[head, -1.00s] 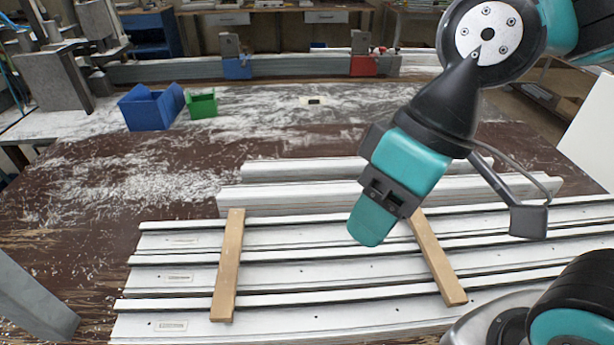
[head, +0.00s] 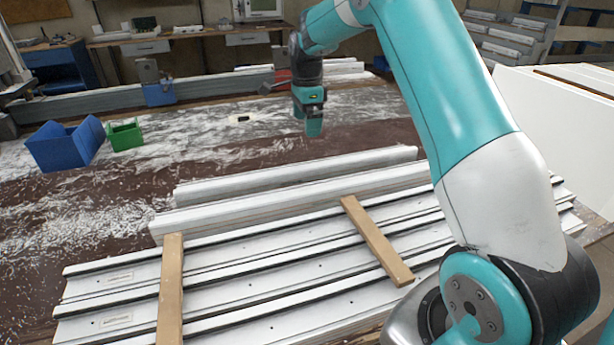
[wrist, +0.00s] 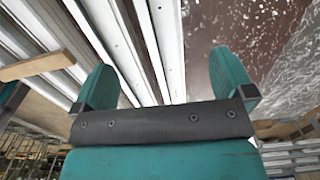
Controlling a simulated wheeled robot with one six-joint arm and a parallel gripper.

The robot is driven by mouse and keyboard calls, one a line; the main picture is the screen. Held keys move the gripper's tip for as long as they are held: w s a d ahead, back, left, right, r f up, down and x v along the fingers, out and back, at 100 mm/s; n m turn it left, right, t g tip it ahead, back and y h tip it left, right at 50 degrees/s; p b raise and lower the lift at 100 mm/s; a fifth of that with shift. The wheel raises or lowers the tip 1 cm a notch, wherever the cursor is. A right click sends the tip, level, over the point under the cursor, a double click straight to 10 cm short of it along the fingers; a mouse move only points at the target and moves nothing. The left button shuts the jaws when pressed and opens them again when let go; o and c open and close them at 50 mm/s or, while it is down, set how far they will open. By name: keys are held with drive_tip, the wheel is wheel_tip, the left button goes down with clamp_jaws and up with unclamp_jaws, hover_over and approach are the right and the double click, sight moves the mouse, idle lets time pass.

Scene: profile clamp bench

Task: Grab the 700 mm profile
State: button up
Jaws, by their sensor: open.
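Two white profiles lie side by side behind the wooden strips: a shorter far one (head: 300,178) and a longer near one (head: 290,203). No length marking is readable, so I cannot tell which is 700 mm. My gripper (head: 313,128) points down beyond the far profile, over the bench. In the wrist view my gripper (wrist: 165,85) is open, with its two teal fingers wide apart. Long white profiles (wrist: 165,40) run through the view between and beyond the fingers. Nothing is held.
Wider white profiles (head: 250,270) lie in front under two wooden strips (head: 172,290). A blue bin (head: 66,148) and a green bin (head: 124,135) stand at left on the chip-strewn bench. A long clamp rail (head: 90,102) with blue and red blocks runs behind.

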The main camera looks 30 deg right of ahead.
sight(306, 172)
wheel_tip(306, 172, down, 11)
drive_tip(key=shift+p, duration=0.95)
drive_tip(key=shift+a+f+p, duration=0.2)
drive_tip(key=shift+f+p, duration=0.7)
drive_tip(key=shift+f, duration=1.9)
drive_tip(key=shift+c, duration=0.5)
drive_tip(key=shift+r, duration=0.1)
drive_tip(key=c, duration=1.4)
